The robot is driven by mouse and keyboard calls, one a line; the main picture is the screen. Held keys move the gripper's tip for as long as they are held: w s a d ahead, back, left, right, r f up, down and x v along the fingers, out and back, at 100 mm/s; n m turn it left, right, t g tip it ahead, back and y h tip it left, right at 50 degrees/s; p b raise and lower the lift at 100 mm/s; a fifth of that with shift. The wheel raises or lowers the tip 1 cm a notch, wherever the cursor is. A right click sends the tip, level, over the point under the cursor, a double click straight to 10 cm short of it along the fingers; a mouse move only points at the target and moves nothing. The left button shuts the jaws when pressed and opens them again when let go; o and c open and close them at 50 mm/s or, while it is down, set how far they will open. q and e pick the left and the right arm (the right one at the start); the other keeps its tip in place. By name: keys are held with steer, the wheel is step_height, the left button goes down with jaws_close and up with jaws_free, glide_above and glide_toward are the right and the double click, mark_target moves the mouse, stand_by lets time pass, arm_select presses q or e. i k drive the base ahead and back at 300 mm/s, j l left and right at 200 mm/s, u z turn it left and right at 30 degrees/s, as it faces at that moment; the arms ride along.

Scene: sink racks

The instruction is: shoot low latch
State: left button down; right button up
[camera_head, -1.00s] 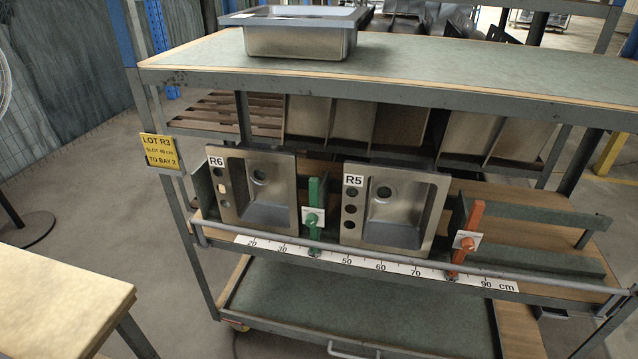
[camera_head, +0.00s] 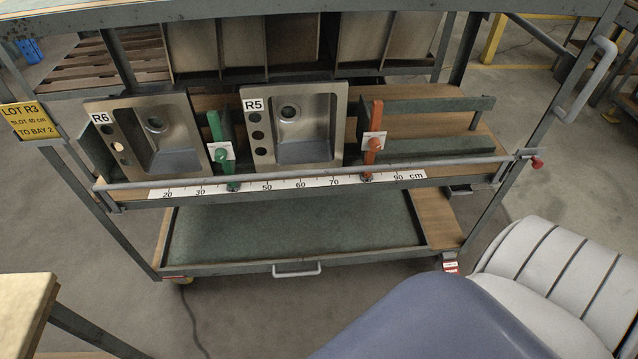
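A grey front rail (camera_head: 300,172) runs across the rack's middle shelf, with a red knob (camera_head: 537,163) at its right end by the post. A green upright stop (camera_head: 217,140) with a white plate and green knob stands near the hidden 40 mark of the cm scale (camera_head: 284,184). An orange upright stop (camera_head: 374,135) with a white plate and orange knob stands between the 70 and 90 marks. Sink R6 (camera_head: 182,120) is left of the green stop and sink R5 (camera_head: 327,120) is between the stops. Neither gripper is in view.
A pale tabletop (camera_head: 22,310) is at lower left. Parts of my own body fill the lower right.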

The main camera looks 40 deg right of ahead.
mark_target(537, 163)
steer(key=k+j+z, duration=0.1)
steer(key=z, duration=2.4)
steer(key=u, duration=1.4)
steer(key=z, duration=1.45)
steer(key=k+j, duration=0.05)
